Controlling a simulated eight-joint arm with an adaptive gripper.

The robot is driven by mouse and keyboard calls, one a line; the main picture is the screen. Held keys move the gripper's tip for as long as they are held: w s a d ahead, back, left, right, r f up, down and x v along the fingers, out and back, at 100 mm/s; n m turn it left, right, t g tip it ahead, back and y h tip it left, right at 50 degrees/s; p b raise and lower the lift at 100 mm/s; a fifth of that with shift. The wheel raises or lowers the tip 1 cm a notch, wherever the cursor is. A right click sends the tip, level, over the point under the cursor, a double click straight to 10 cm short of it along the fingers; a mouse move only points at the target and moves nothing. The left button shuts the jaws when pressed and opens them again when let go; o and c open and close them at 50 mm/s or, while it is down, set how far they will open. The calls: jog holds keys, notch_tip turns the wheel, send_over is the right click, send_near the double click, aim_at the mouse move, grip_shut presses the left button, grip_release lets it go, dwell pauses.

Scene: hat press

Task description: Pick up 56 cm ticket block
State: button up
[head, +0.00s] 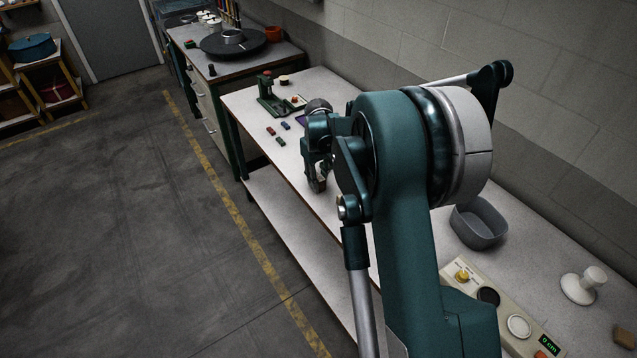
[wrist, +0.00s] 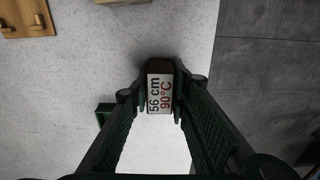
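The 56 cm ticket block (wrist: 160,94) is a small dark brown block with a white face marked "56 cm 90°C". In the wrist view it sits between the tips of my gripper (wrist: 160,88), with a dark finger close against each side. The fingers look shut on it. In the head view my gripper (head: 318,172) is low over the near edge of the pale bench, with the brown block at its tips. Whether the block touches the bench is hard to tell.
Small red, blue and green blocks (head: 280,139) lie behind my gripper, near a green press-like stand (head: 272,100). A green block (wrist: 105,115) is left of the fingers. The bench edge (wrist: 212,70) is close on the right. A grey basin (head: 478,224) stands at the right.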

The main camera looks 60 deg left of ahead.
aim_at(318, 177)
jog(key=shift+r, duration=0.15)
jog(key=shift+c, duration=0.2)
notch_tip(318, 177, up, 10)
jog(key=shift+f+p, duration=0.15)
jog(key=shift+p, duration=0.15)
dwell(0.3)
